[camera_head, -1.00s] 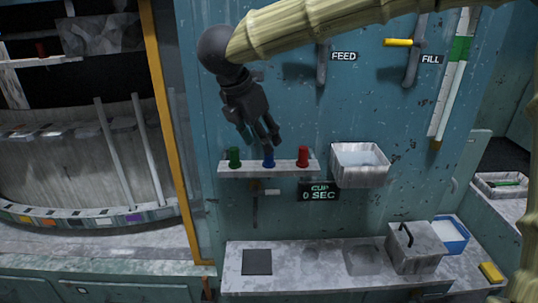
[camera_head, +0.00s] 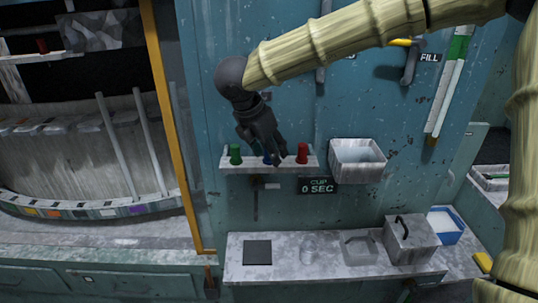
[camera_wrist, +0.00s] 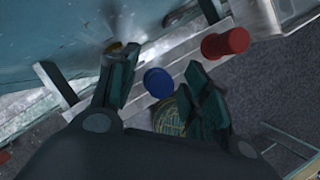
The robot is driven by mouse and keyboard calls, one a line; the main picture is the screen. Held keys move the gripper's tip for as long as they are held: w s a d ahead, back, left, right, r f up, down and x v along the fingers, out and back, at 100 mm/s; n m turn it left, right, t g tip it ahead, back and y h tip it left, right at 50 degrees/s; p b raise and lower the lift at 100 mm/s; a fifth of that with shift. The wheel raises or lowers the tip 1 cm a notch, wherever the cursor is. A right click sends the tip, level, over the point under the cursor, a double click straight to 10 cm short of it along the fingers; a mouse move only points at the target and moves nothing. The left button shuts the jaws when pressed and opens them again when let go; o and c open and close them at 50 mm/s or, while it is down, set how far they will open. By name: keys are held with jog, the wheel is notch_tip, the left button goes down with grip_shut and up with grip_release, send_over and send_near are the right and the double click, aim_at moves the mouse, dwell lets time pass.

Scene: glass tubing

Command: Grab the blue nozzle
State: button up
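The blue nozzle (camera_head: 267,159) stands on a pale wall shelf (camera_head: 285,166), between a green nozzle (camera_head: 235,154) and a red nozzle (camera_head: 302,153). My gripper (camera_head: 271,155) is at the shelf, and its fingers partly hide the blue nozzle in the head view. In the wrist view my gripper (camera_wrist: 162,88) is open. The round top of the blue nozzle (camera_wrist: 158,82) lies between the two fingers, with a visible gap on each side. The red nozzle (camera_wrist: 225,42) is just beyond the right finger.
A counter below carries a dark square plate (camera_head: 257,252), a glass vessel (camera_head: 309,248) and a lidded grey box (camera_head: 411,240). An orange post (camera_head: 172,120) stands left.

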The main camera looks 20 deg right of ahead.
grip_shut()
dwell(0.3)
jog(key=shift+r, duration=0.1)
